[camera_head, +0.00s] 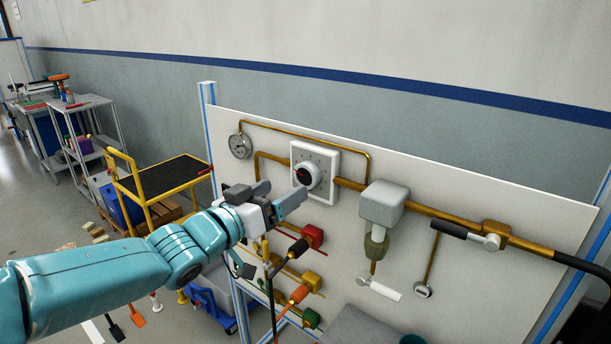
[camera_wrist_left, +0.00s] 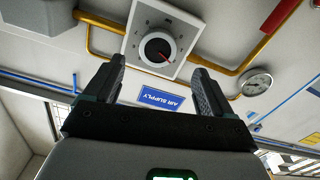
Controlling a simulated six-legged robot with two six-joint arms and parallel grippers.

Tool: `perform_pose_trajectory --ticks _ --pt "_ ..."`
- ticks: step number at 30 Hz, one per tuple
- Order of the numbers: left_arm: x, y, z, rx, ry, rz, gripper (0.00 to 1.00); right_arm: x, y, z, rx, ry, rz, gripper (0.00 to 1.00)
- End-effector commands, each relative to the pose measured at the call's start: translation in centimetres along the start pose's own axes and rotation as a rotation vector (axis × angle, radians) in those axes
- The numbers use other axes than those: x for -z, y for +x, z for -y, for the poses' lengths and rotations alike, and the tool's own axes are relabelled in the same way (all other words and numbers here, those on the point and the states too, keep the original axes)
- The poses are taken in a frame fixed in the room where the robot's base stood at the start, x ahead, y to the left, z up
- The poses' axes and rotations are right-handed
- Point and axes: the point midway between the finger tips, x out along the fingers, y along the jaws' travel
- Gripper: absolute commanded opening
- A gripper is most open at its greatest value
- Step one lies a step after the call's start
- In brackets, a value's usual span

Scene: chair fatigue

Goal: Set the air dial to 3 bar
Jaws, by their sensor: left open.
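The air dial (camera_head: 307,174) is a round knob on a square white plate with a marked scale, mounted on the white panel. In the left wrist view the dial (camera_wrist_left: 157,50) has a dark face with a red pointer and appears upside down, beyond the fingertips. My left gripper (camera_head: 278,195) is open and empty, just below and left of the dial, apart from it. Its two fingers (camera_wrist_left: 160,75) also show in the left wrist view, spread with the dial between and beyond them. The scale numbers are too small to read. My right gripper is not in view.
A round gauge (camera_head: 240,146) hangs left of the dial on brass pipe. A grey box (camera_head: 383,204) with a valve sits to the right. Red (camera_head: 312,236) and yellow (camera_head: 311,281) valves are below. An "AIR SUPPLY" label (camera_wrist_left: 165,98) is near the dial. A yellow cart (camera_head: 160,185) stands left.

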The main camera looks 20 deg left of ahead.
Motion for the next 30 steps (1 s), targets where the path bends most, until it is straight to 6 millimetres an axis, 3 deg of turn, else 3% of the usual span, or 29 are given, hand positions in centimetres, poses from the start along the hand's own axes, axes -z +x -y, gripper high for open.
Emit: perform_pose_trajectory --ticks 3,10,15,23,24,29,30 --pt "-0.1 3.0 -0.3 -0.003 -0.001 0.003 0.84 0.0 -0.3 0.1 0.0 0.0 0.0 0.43" --pt "0.0 7.3 -0.2 -0.004 0.0 0.003 0.84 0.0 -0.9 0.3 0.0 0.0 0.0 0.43" --pt "-0.1 8.7 -0.1 -0.004 0.0 0.003 0.84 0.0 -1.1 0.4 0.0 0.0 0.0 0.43" --pt "-0.1 8.9 0.1 -0.003 -0.001 0.002 0.84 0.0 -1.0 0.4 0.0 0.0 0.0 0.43" --pt "-0.1 8.9 0.1 -0.003 -0.001 0.002 0.81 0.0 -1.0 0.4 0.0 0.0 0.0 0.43" --pt "-0.1 8.8 0.1 -0.003 0.0 0.002 0.3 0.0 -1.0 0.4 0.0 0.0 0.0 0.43" --pt "-0.1 8.8 0.1 -0.003 0.0 0.002 0.3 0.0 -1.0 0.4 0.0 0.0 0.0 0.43"
